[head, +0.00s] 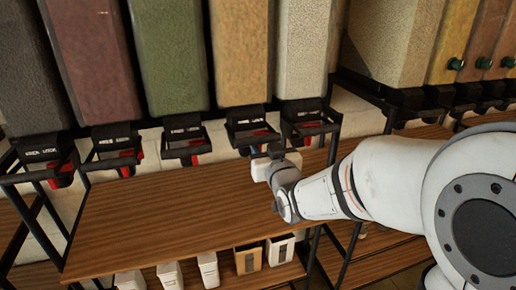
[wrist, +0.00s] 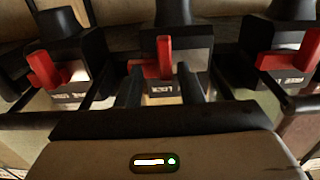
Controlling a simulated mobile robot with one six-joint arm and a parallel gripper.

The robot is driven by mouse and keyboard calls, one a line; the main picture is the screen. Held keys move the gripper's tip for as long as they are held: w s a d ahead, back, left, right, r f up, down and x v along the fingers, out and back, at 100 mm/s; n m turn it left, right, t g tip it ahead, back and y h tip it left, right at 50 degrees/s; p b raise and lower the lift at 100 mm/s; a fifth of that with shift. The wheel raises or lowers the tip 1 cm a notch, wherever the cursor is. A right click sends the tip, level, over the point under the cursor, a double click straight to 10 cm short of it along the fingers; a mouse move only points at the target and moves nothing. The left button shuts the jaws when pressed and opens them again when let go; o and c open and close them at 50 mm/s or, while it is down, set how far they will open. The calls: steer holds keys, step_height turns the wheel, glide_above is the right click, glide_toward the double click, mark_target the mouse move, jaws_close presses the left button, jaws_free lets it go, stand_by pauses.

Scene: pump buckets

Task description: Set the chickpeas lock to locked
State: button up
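A row of tall dispenser bins fills the head view, each with a black outlet and a red lock lever below. The tan bin (head: 239,50), fourth from the left, may be the chickpeas one; I can read no name on it. My gripper (head: 268,152) is just in front of its black outlet (head: 247,118). In the wrist view a red lever (wrist: 165,57) stands upright in the middle, above a partly hidden label seen upside down. My gripper's fingers (wrist: 160,85) are apart, one on each side below this lever. I cannot tell whether either touches it.
Neighbouring red levers stand at left (wrist: 46,68) and right (wrist: 285,61) in the wrist view. A wooden shelf (head: 170,215) lies below the outlets, mostly bare. Small white containers (head: 208,268) stand under it. Black frame bars run close to the outlets.

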steer(key=shift+s+a, duration=0.1)
steer(key=b+v, duration=0.2)
steer(key=v, duration=0.6)
steer(key=shift+b, duration=0.35)
steer(key=s+d+f+m+g+h, duration=0.2)
steer(key=s+d+f+g+h, duration=0.25)
steer(key=d+f+g, duration=0.35)
steer(key=s+d+f+m+g+h, duration=0.1)
steer(key=s+d+f+g, duration=0.1)
steer(key=s, duration=0.4)
steer(key=s+d+f+m+g, duration=0.1)
steer(key=s+d+f+g, duration=0.2)
steer(key=s, duration=0.4)
steer(key=shift+d+g+h, duration=0.35)
steer(key=shift+d+g, duration=0.1)
steer(key=shift+g, duration=0.25)
